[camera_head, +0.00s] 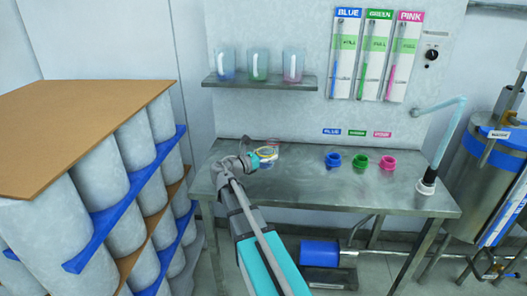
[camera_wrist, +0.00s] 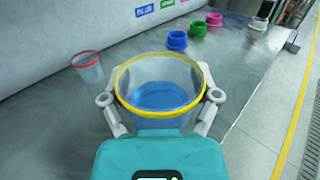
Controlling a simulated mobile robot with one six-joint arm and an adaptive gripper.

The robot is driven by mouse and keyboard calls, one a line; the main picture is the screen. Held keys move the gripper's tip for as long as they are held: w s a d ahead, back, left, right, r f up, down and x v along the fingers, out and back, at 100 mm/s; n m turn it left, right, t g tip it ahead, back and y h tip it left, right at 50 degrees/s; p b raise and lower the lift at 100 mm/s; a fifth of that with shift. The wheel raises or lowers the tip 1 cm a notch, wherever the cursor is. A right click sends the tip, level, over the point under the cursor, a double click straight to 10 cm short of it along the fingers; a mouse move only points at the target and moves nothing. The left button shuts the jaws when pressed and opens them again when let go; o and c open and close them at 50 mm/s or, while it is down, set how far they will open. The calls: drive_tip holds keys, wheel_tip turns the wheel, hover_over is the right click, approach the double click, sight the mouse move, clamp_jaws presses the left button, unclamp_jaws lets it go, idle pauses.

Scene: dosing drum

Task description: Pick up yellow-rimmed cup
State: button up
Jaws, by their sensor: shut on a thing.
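The yellow-rimmed cup (camera_wrist: 160,112) is clear, with a blue patch at its bottom; I cannot tell whether that is liquid or a coloured base. My gripper (camera_wrist: 162,92) is shut on it, one finger on each side below the rim. The cup looks upright, open end up. In the head view my gripper (camera_head: 254,160) and the cup (camera_head: 267,153) are at the left back of the steel table. I cannot tell whether the cup's base touches the table. A red-rimmed clear cup (camera_wrist: 90,72) stands apart to the left in the wrist view.
Blue (camera_head: 333,160), green (camera_head: 360,162) and pink (camera_head: 388,163) rings sit on the steel table (camera_head: 330,192), right of my gripper. A shelf (camera_head: 262,82) with three tinted cups hangs above. Stacked drums (camera_head: 60,225) stand left. A tap (camera_head: 440,135) is at right.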

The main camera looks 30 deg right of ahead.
drive_tip(key=shift+s+a+r+p, duration=0.1)
drive_tip(key=shift+s+r+p, duration=0.3)
drive_tip(key=shift+s, duration=0.45)
drive_tip(key=shift+s+a+r+p, duration=0.1)
drive_tip(key=shift+s+r+p, duration=0.25)
drive_tip(key=shift+s, duration=0.55)
drive_tip(key=shift+s+r+p, duration=0.3)
drive_tip(key=shift+s+r, duration=0.1)
drive_tip(key=shift+s, duration=0.45)
drive_tip(key=shift+s, duration=0.1)
